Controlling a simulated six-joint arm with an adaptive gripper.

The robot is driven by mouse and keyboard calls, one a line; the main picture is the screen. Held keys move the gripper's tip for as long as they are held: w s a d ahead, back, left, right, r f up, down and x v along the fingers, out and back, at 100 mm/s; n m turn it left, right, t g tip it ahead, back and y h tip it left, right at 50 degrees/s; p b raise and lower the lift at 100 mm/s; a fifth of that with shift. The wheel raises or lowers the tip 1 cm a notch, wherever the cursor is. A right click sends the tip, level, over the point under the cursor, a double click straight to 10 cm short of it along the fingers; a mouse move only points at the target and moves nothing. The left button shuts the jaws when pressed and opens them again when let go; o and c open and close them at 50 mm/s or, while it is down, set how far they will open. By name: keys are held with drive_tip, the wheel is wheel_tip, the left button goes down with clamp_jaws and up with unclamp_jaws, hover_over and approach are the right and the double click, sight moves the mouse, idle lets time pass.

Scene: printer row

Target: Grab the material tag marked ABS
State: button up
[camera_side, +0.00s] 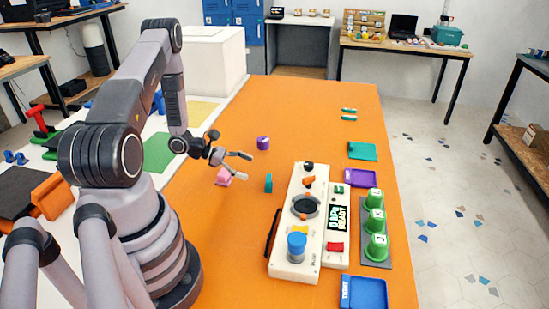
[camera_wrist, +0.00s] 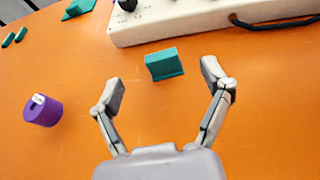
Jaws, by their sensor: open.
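No ABS lettering is legible in either view, so I cannot tell which piece bears it. A small teal piece (camera_side: 268,183) stands upright on the orange table, left of the cream control panel. In the wrist view this teal piece (camera_wrist: 164,62) is just beyond my fingertips, roughly centred between them and not touched. My gripper (camera_side: 243,166) is open and empty; both fingers show spread in the wrist view (camera_wrist: 162,78). A pink piece (camera_side: 224,176) lies near my gripper in the side view, partly hidden by it.
A purple cylinder (camera_side: 263,143) with a pale top stands nearby, left of my fingers in the wrist view (camera_wrist: 43,111). The control panel (camera_side: 283,251) with knobs and a dark handle borders the right. Green cups (camera_side: 376,222), a blue tray (camera_side: 363,293) and a purple tray (camera_side: 360,178) lie beyond.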

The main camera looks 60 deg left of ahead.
sight(268, 177)
drive_tip(key=shift+a+f+n, duration=0.1)
drive_tip(key=shift+f+n, duration=0.2)
drive_tip(key=shift+f, duration=0.25)
drive_tip(key=shift+w+d+f, duration=0.2)
drive_tip(key=x, duration=0.6)
drive_tip(key=shift+w+d, duration=0.1)
drive_tip(key=shift+w, duration=0.15)
drive_tip(key=c, duration=0.9)
